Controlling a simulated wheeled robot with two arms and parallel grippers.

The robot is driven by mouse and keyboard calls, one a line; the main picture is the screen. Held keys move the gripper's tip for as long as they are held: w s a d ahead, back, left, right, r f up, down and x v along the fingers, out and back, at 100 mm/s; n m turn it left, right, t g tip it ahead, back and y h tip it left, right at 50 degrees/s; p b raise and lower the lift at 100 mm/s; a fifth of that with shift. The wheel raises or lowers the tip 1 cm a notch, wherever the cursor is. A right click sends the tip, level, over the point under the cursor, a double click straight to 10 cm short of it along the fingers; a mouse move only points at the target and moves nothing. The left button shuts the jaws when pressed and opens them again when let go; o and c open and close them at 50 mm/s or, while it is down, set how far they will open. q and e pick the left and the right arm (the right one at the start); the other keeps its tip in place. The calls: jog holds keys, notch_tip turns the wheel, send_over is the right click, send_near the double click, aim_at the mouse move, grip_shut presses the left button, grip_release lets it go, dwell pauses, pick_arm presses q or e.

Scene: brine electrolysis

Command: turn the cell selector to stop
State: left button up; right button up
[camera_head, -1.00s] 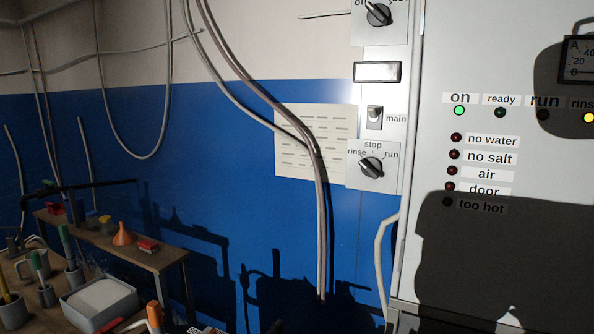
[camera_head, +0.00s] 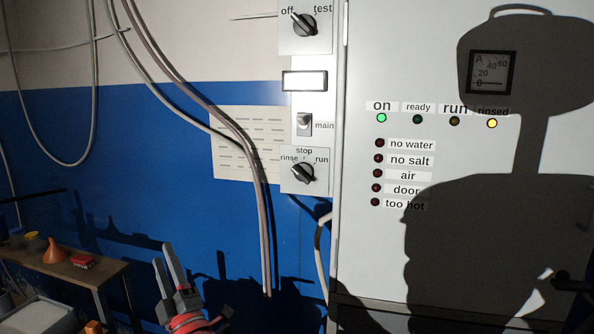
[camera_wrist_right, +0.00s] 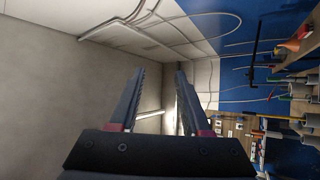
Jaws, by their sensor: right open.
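The cell selector (camera_head: 303,173) is a black knob on a light plate, labelled stop at top, rinse at left and run at right. Its pale mark points up and left, towards rinse. My right gripper (camera_head: 166,256) is low in the head view, left of and below the selector and apart from it. Its two grey fingers point up, open and empty. In the right wrist view the open gripper (camera_wrist_right: 160,76) has nothing between its fingers. My left gripper is not in view.
Above the selector are the main switch (camera_head: 304,123) and an off/test knob (camera_head: 303,24). Hanging cables (camera_head: 262,215) run just left of the selector plate. A grey cabinet (camera_head: 360,255) with lamps, on and rinsed lit, stands right. A wooden bench (camera_head: 95,278) is lower left.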

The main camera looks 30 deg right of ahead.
jog(key=s+d+r+m+g+h+p, duration=0.1)
jog(key=s+d+r+m+g+h, duration=0.15)
jog(key=d+r+m+h, duration=0.45)
jog(key=m+g+h+p, duration=0.2)
jog(key=m+g+h, duration=0.55)
jog(key=g, duration=0.25)
send_near(301, 177)
jog(key=shift+n+h, duration=0.25)
jog(key=shift+n, duration=0.1)
jog(key=p+x, duration=0.6)
jog(key=x, duration=0.2)
jog(key=shift+w+d, duration=0.15)
jog(key=shift+w, duration=0.05)
jog(key=shift+w+d+f, duration=0.15)
jog(key=shift+w+d, duration=0.15)
grip_shut()
